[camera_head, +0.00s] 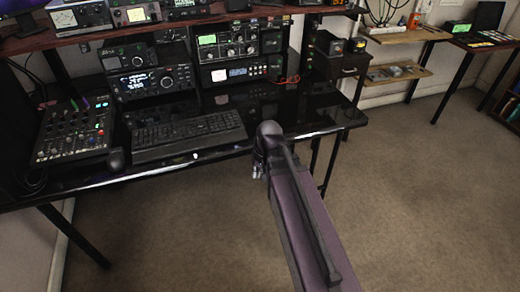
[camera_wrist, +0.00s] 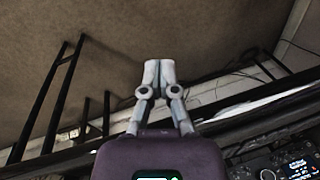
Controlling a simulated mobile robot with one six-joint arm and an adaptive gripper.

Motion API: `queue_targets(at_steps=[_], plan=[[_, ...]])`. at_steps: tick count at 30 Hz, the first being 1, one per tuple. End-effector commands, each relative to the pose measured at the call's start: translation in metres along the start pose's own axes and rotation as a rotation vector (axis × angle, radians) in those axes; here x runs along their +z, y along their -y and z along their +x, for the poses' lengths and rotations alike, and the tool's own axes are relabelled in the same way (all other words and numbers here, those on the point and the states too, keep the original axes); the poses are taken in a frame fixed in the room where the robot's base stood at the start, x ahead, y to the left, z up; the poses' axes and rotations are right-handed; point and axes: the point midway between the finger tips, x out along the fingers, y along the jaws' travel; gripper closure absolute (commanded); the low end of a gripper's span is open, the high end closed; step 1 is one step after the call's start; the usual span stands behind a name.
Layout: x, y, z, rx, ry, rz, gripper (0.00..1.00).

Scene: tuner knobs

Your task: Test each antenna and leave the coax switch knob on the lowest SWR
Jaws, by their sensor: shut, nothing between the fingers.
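My gripper (camera_wrist: 159,70) is shut and empty in the wrist view, its two pale fingertips together. In the head view my gripper (camera_head: 258,172) shows small at the front edge of the black desk (camera_head: 290,112), mostly behind my arm. A tuner-like box (camera_head: 228,42) with a lit meter and several knobs stands on the upper level at the back of the desk. My gripper is well in front of it and touches no knob. I cannot tell which knob is the coax switch; the meter reading is too small to make out.
A keyboard (camera_head: 188,134), a mouse (camera_head: 116,160) and a mixer (camera_head: 74,132) lie on the desk. A radio (camera_head: 155,80) stands behind the keyboard. An overhanging wooden shelf (camera_head: 150,28) carries more equipment. The carpet (camera_head: 430,190) at right is open.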

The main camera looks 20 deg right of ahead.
Motion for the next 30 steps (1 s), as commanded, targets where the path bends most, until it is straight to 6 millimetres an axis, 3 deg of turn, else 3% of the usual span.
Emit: queue_targets(at_steps=[1, 6, 19, 20, 25, 30], plan=[[0.016, 0.001, 0.01, 0.042, 0.012, -0.042, 1.0], [0.04, 0.0, 0.019, 0.155, 0.042, -0.142, 1.0], [0.047, -0.001, 0.021, 0.204, 0.056, -0.183, 1.0], [0.047, -0.001, 0.021, 0.204, 0.056, -0.183, 0.97], [0.047, -0.001, 0.021, 0.203, 0.056, -0.183, 0.46], [0.047, 0.001, 0.021, 0.205, 0.056, -0.182, 0.43]])
